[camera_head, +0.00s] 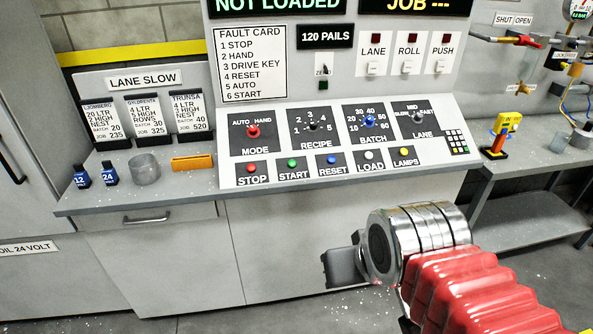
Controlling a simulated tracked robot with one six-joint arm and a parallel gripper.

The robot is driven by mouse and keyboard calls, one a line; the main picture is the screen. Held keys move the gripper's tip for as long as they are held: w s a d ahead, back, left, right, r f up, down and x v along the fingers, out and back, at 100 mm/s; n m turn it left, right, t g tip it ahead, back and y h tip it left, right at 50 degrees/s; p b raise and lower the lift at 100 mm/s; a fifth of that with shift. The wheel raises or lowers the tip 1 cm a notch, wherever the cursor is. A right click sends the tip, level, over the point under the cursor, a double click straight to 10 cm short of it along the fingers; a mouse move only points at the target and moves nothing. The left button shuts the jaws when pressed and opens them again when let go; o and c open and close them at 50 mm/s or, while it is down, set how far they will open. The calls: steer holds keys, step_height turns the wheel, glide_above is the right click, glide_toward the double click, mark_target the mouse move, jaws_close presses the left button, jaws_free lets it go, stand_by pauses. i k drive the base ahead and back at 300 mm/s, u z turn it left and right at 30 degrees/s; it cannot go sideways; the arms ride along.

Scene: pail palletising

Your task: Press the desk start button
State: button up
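The control desk (310,196) stands across the middle of the head view. Its start button is a small green button (292,162) on a dark plate labelled START, in the lower row of the sloped panel. The red stop button (252,167) is to its left and the blue reset button (331,159) to its right. My gripper (340,268) is at the lower right, in front of the desk and below the panel, apart from the buttons. Only a dark grey end part of it shows. Its fingers cannot be made out.
The sloped panel also holds the red mode knob (253,131) and the blue batch knob (368,121). A grey cup (145,168) and an orange block (193,162) stand left of the panel. A side bench (545,152) with a yellow device (502,133) is at right.

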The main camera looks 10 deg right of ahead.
mark_target(292, 163)
steer(key=u, duration=0.1)
steer(key=i, duration=1.1)
steer(key=z, duration=0.05)
